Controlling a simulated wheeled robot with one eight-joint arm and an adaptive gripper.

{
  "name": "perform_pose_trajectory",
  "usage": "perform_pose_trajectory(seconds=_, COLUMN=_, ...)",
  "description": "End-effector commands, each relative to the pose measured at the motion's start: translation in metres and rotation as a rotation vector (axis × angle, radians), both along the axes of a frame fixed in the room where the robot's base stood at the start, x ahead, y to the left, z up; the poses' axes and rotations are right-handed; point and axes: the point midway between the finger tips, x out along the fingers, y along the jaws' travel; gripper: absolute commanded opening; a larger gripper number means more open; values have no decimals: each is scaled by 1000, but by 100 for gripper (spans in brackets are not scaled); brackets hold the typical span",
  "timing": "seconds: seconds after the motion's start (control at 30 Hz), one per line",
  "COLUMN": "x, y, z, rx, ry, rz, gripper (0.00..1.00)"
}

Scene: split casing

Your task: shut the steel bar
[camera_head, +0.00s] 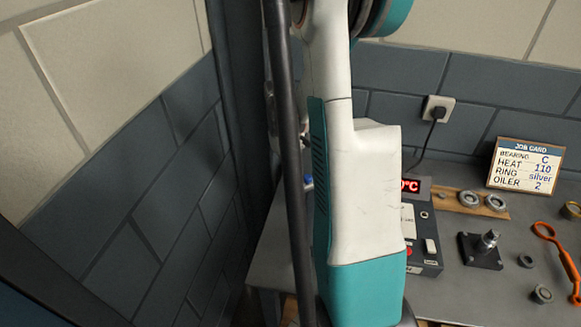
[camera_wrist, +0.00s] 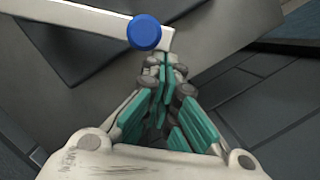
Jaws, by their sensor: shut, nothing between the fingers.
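A pale steel bar (camera_wrist: 75,16) with a round blue knob (camera_wrist: 145,32) at its end crosses the top left of the wrist view. In the head view, a small blue spot (camera_head: 308,182) that may be this knob shows beside my arm; the bar itself cannot be made out there. My gripper (camera_wrist: 168,68) is shut and empty, its fingertips just below the bar's knob end in the wrist view. I cannot tell whether they touch it. In the head view my arm hides the gripper.
A grey workbench (camera_head: 460,285) at right holds a heater box (camera_head: 425,245) with a red display, a job card (camera_head: 525,165), rings (camera_head: 469,199), a block with a post (camera_head: 481,250) and an orange tool (camera_head: 555,245). A dark upright bar (camera_head: 288,150) stands left of my arm.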

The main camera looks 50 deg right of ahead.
Motion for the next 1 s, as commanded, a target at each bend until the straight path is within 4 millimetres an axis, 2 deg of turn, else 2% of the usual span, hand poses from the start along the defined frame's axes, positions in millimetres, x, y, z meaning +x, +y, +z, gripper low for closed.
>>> perform_pose_trajectory(seconds=0.3, x=-48, y=22, z=-1, rx=0, ry=0, rz=298, gripper=0)
perform_pose_trajectory(seconds=0.7, x=-102, y=27, z=0, rx=-1, ry=0, rz=626, gripper=0)
perform_pose_trajectory(seconds=1.0, x=-125, y=24, z=0, rx=-1, ry=0, rz=670, gripper=0)
